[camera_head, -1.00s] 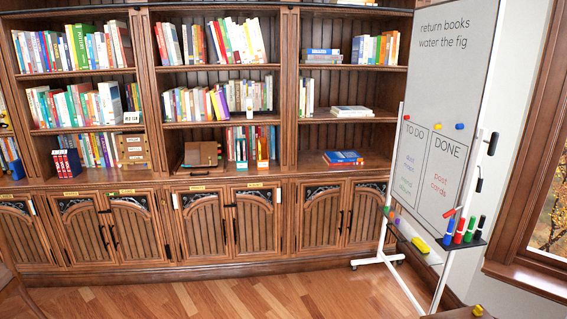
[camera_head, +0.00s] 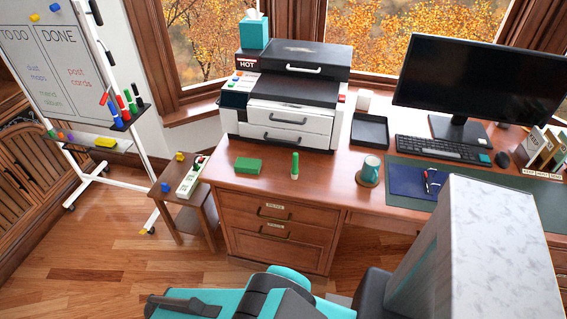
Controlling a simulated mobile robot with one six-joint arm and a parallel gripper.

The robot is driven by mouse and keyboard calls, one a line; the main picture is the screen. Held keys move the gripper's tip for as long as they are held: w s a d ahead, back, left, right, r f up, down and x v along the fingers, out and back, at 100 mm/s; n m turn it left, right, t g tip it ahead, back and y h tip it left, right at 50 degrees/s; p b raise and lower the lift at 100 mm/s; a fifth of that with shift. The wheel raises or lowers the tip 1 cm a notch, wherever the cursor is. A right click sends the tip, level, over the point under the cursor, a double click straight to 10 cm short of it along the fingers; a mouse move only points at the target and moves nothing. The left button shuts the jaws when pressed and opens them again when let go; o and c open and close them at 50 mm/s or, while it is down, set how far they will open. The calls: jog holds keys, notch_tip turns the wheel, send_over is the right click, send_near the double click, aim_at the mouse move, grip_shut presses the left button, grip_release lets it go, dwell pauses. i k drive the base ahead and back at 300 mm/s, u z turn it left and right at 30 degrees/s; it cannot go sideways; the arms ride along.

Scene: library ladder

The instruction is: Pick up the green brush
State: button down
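Two green things are on the brown desk (camera_head: 330,185) in front of the printer. One is a flat green block (camera_head: 248,165), like a board brush, lying near the desk's left end. The other is a small slim green item (camera_head: 295,166) standing upright to its right. I cannot tell for sure which one is the green brush. My teal and black arm crosses the bottom of the view. Its dark end, which looks like my gripper (camera_head: 182,305), is low at the left, apart from the desk. Its fingers are not clear.
A printer (camera_head: 290,95) stands behind the green things. A mug (camera_head: 370,170), black tray (camera_head: 369,131), keyboard (camera_head: 440,149) and monitor (camera_head: 480,75) are to the right. A small side table (camera_head: 185,222) and whiteboard (camera_head: 65,60) are left. Floor between is clear.

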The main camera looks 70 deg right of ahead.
aim_at(294, 171)
jog(key=u, duration=0.75)
jog(key=k, duration=0.2)
jog(key=z, duration=3.3)
jog(key=k, duration=0.4)
jog(key=u, duration=0.5)
jog(key=i, duration=0.2)
jog(key=z, duration=0.15)
